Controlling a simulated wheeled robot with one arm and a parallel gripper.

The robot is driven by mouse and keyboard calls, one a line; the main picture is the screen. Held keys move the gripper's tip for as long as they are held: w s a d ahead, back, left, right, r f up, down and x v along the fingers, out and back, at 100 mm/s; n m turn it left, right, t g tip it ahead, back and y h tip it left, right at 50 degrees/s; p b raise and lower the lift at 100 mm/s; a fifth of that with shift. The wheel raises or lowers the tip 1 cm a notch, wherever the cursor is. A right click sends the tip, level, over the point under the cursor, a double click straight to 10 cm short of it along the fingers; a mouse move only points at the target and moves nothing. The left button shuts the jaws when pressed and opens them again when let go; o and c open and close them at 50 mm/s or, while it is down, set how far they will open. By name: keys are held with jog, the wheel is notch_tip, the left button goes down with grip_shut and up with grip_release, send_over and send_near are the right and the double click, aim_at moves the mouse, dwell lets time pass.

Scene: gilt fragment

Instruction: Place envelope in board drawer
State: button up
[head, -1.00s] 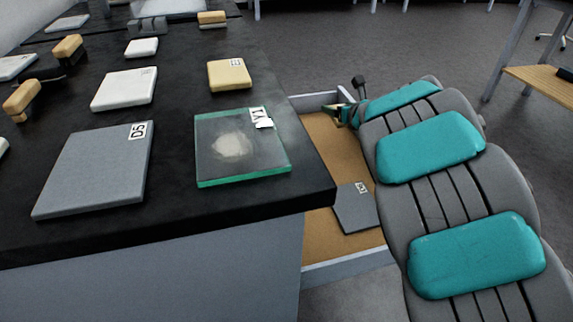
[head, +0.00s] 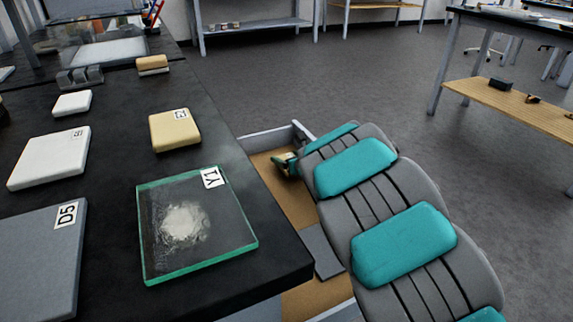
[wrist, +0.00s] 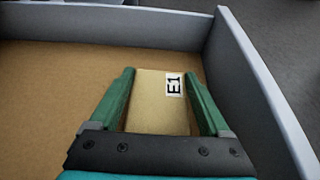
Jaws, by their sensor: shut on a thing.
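The envelope (wrist: 152,105) is a flat tan piece with a white label reading E1. It lies between the green fingers of my gripper (wrist: 159,74), which is shut on it. The open board drawer (wrist: 60,95) has a brown floor and grey walls. My gripper and the envelope are inside its outline, close to the right wall in the wrist view. I cannot tell whether the envelope touches the floor. In the head view my gripper (head: 285,163) is at the drawer's far end, and my arm hides part of the drawer (head: 296,203).
A dark grey board (head: 320,252) lies in the drawer. The black worktop (head: 225,150) beside it holds a glass plate marked Y1 (head: 160,255), a cream block (head: 174,133), a white tile (head: 45,160) and a grey slab marked D5 (head: 40,250). A wooden shelf (head: 520,100) stands at right.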

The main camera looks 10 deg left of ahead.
jog(key=shift+f, duration=0.95)
jog(key=shift+f, duration=0.15)
jog(key=o, duration=1.2)
jog(key=shift+c, duration=0.2)
jog(key=shift+r, duration=0.2)
